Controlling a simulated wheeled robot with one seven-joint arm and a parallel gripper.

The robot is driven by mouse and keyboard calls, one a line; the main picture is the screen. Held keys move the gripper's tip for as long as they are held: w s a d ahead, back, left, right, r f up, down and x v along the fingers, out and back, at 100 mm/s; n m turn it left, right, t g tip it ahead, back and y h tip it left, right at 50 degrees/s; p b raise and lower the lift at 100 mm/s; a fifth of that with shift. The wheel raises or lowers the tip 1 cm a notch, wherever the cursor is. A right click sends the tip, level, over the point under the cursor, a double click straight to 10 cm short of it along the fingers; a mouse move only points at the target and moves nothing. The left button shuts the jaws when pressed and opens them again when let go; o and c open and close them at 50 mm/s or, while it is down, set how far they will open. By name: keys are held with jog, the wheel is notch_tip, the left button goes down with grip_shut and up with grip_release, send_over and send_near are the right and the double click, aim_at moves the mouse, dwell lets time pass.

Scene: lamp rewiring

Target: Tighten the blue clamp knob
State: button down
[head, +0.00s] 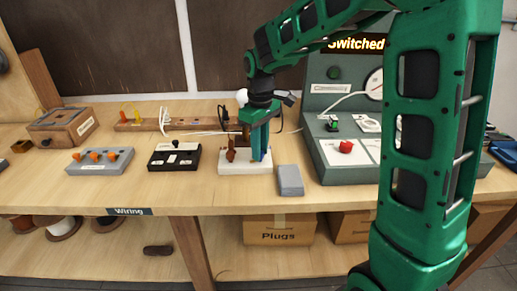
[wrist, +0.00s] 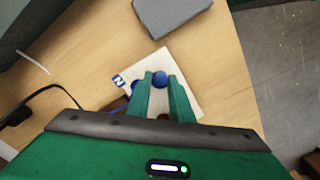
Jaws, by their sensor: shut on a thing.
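My gripper (head: 261,157) points down over a white base block (head: 232,167) on the bench. In the wrist view, its two green fingers (wrist: 161,80) stand on either side of a round blue knob (wrist: 160,78) and are shut on it. Another blue part (wrist: 134,88) shows just left of the fingers, beside a small blue tag marked N (wrist: 118,81). A brown upright part (head: 231,151) stands on the base to the left of my gripper. The knob is hidden behind the fingers in the head view, and its lower side cannot be seen.
A grey block (head: 290,180) lies right of the base. A black switch box (head: 174,157) stands to the left, and a sloped grey-green console (head: 330,155) to the right. Thin cables run behind the base. The bench front is mostly clear.

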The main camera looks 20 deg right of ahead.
jog(key=m, duration=0.6)
jog(key=shift+w+r, duration=0.15)
jog(key=shift+w, duration=0.1)
jog(key=m, duration=0.6)
jog(key=shift+m, duration=0.4)
jog(key=m, duration=0.5)
jog(key=shift+a+m, duration=0.1)
jog(key=shift+m, duration=2.3)
jog(key=c, duration=1.8)
grip_release()
jog(key=shift+c, duration=0.2)
jog(key=shift+s, duration=0.1)
